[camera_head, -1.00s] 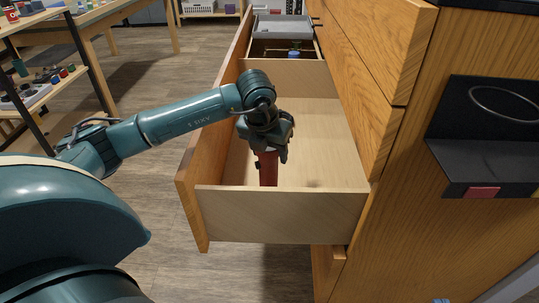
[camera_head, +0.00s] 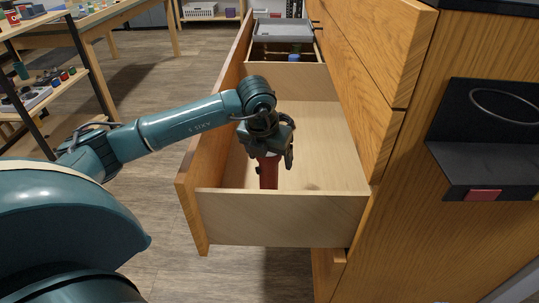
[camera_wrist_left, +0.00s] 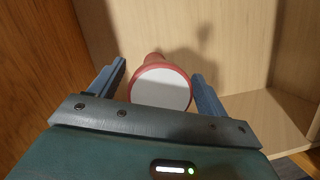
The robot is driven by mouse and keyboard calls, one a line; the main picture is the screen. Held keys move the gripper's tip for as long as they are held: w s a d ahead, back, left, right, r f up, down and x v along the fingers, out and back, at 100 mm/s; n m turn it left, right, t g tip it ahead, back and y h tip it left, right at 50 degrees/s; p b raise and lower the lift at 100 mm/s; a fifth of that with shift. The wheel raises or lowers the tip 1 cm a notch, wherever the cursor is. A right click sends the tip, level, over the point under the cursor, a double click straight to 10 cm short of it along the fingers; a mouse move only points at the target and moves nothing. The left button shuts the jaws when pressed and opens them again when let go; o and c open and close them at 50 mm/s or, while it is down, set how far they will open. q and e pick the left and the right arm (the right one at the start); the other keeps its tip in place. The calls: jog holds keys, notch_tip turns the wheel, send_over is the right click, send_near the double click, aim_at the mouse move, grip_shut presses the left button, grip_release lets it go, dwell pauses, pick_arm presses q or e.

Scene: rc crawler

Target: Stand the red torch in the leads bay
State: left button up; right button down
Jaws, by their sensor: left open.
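The red torch (camera_head: 268,172) stands roughly upright in the large near bay (camera_head: 325,150) of the open drawer, its lower end hidden behind the near wall. My left gripper (camera_head: 274,156) is over the torch's top, pointing down into the bay. In the left wrist view the torch's pale round end (camera_wrist_left: 160,88) lies between the two spread fingers of the gripper (camera_wrist_left: 159,70), with a gap visible on both sides. No label marks which bay is the leads bay. My right gripper is out of view.
The drawer's wooden front (camera_head: 192,185) is on the left and the cabinet (camera_head: 450,230) on the right. A black holder with a ring (camera_head: 490,140) is on the cabinet side. Shelves stand at far left.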

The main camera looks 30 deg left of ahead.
pick_arm(q)
jog(key=p+v, duration=0.2)
jog(key=v, duration=0.9)
jog(key=shift+p, duration=0.35)
jog(key=shift+s+d+r, duration=0.1)
jog(key=shift+s+r, duration=0.05)
jog(key=shift+r, duration=0.45)
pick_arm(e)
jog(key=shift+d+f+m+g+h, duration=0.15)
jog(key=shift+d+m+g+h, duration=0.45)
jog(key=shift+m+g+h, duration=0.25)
